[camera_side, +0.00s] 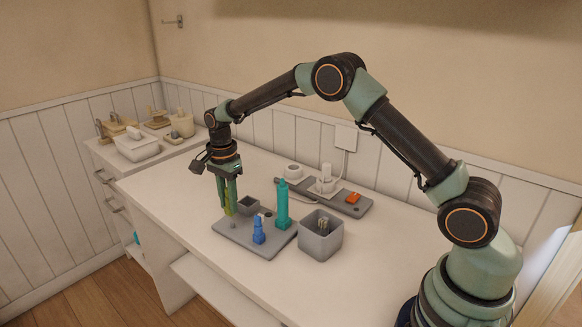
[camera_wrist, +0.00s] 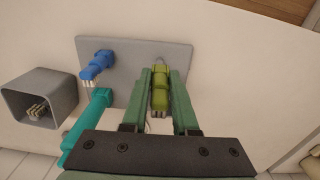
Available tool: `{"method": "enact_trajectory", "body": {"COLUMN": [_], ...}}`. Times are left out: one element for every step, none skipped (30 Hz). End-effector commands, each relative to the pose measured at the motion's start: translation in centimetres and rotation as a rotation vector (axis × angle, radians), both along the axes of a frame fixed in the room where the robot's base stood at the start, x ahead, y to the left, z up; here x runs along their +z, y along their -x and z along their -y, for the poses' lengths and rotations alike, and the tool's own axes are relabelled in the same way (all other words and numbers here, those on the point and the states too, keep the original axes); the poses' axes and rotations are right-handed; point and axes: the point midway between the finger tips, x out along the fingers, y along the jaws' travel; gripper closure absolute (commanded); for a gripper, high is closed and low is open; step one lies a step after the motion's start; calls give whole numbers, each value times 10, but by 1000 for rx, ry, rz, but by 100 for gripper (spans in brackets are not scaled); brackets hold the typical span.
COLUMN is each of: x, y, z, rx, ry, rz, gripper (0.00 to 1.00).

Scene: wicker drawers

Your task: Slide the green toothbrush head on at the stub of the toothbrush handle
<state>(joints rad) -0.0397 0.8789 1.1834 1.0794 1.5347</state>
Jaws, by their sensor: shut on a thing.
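My gripper (camera_side: 230,203) points down over the left part of a grey plate (camera_side: 222,228). Its fingers are shut on the yellow-green toothbrush head (camera_wrist: 160,92), which also shows low between them in the side view (camera_side: 229,210). A grey tip shows at the head's far end in the wrist view; I cannot tell whether the head is still on a peg. The teal toothbrush handle (camera_side: 282,207) stands upright on the plate to the right, apart from my gripper; it also shows in the wrist view (camera_wrist: 88,125). Its stub is not clear.
A blue head (camera_side: 259,232) stands on the plate's front part. A grey bin (camera_side: 320,242) with several thin pieces is right of the plate. Behind lies a grey tray (camera_side: 370,203) with a white charger (camera_side: 326,184).

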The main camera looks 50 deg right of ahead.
Motion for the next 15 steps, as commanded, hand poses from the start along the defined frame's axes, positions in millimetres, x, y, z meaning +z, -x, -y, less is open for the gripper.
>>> {"method": "enact_trajectory", "body": {"x": [0, 0, 0, 1, 3, 6, 10, 15, 23, 30, 38, 50, 59, 69, 81], "y": [0, 0, 0, 0, 0, 1, 1, 3, 5, 7, 10, 14, 18, 22, 28], "z": [0, 0, 0, 1, 1, 3, 5, 8, 12, 16, 20, 26, 31, 36, 43], "rx": [0, 0, 0, -1, -2, -5, -9, -13, -20, -26, -34, -45, -53, -62, -75], "ry": [0, 0, 0, 0, 0, 0, 0, 0, 0, 0, -1, -1, 0, 0, 0], "rz": [0, 0, 0, 1, 1, 3, 4, 5, 6, 5, 7, 7, 8, 8, 8], "gripper": [100, 100, 100, 100, 100, 100, 100, 100, 100, 100, 100, 100, 100, 100, 100]}}
